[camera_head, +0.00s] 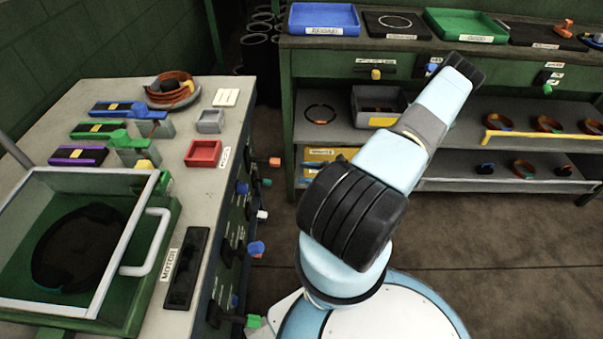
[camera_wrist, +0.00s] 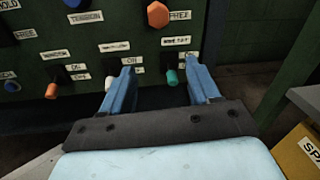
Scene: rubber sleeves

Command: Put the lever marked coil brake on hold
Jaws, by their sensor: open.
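The dark green lever panel (camera_wrist: 105,25) fills the upper part of the wrist view, with several coloured knobs and small white labels. A "HOLD" label (camera_wrist: 9,5) is at its top left corner, with a "FREE" label (camera_wrist: 25,34) below it. I cannot read "coil brake" on any label, so I cannot tell which lever carries it. My gripper (camera_wrist: 158,67) is open and empty in front of the panel. A teal knob (camera_wrist: 172,76) appears between its fingers; contact is not clear.
Other panel knobs are orange (camera_wrist: 157,14), pale orange (camera_wrist: 52,89) and blue (camera_wrist: 11,86). A yellow box (camera_wrist: 305,150) is at lower right. In the head view, the left bench (camera_head: 215,90) has knobs along its side, and a shelf unit (camera_head: 400,185) stands opposite.

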